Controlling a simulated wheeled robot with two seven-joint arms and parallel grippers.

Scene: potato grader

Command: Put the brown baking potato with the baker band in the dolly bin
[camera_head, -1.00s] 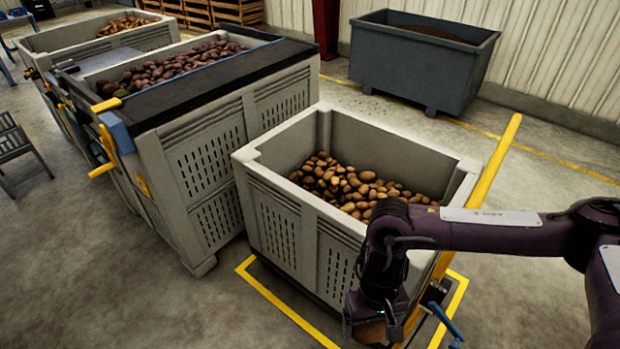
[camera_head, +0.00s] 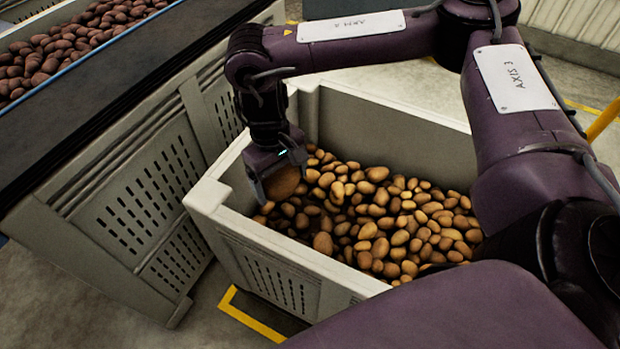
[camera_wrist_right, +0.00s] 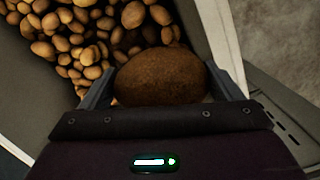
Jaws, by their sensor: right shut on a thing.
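My right gripper (camera_head: 280,190) is shut on a large brown potato (camera_head: 283,184). It holds the potato over the left corner of a pale grey bin (camera_head: 340,112) with many smaller potatoes in it. In the right wrist view the brown potato (camera_wrist_right: 160,76) sits between the two fingers (camera_wrist_right: 165,88), with the bin's potatoes beyond it. No band shows on the side of the potato that I see. How high it is above the heap is hard to tell. My left gripper is not in view.
A larger grey crate (camera_head: 130,215) with a dark rim stands close on the left, holding reddish potatoes (camera_head: 75,40). The bin's near wall (camera_head: 290,262) rises below my gripper. Yellow floor marking (camera_head: 250,316) runs in front of the bin.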

